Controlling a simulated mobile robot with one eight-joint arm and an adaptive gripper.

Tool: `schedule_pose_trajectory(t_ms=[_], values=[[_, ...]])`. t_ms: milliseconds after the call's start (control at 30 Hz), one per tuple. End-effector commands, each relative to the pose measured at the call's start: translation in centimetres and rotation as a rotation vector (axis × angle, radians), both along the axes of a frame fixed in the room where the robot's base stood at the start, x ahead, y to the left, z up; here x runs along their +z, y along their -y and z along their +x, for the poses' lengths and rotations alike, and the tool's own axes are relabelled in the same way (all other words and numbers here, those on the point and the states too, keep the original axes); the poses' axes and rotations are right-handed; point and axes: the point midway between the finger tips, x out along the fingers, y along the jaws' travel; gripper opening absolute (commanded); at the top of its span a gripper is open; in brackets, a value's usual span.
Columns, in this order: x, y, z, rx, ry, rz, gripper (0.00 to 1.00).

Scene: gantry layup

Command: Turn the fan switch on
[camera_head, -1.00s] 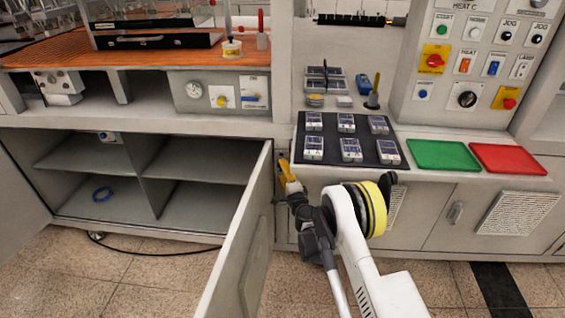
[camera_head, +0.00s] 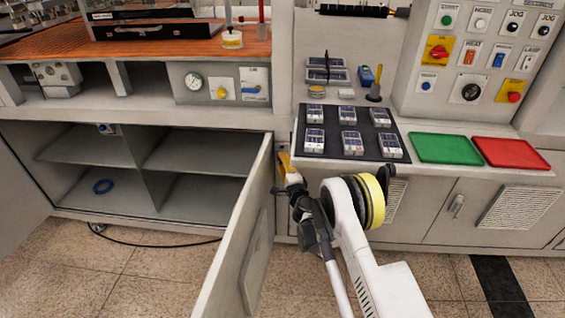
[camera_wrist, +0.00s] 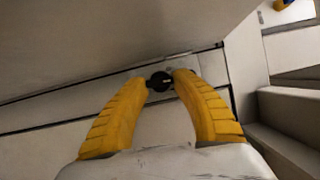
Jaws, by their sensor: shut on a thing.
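My gripper (camera_head: 286,165) has yellow fingers and reaches the front of the bench, just right of the open cabinet door. In the wrist view, my gripper (camera_wrist: 160,80) has its fingertips closed on the two sides of a small black round knob (camera_wrist: 160,82). The knob sits on a light grey plate on a narrow panel strip and appears to be the fan switch. No label on it is readable. In the head view the knob is hidden behind the fingers.
The open cabinet door (camera_head: 238,240) stands close left of my gripper. A black mat (camera_head: 335,137) with several small devices, a green tray (camera_head: 445,149) and a red tray (camera_head: 512,153) lie on the bench above. A control panel (camera_head: 480,55) rises at the right.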

Motion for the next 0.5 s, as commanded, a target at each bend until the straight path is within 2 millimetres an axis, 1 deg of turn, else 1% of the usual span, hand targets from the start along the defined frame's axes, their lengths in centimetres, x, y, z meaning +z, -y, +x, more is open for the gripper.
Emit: schedule_pose_trajectory(t_ms=[233,500], values=[[0.05,-0.03,0.03,0.000,0.002,0.071,0.03],[0.08,0.01,0.04,-0.001,0.002,0.082,0.03]])
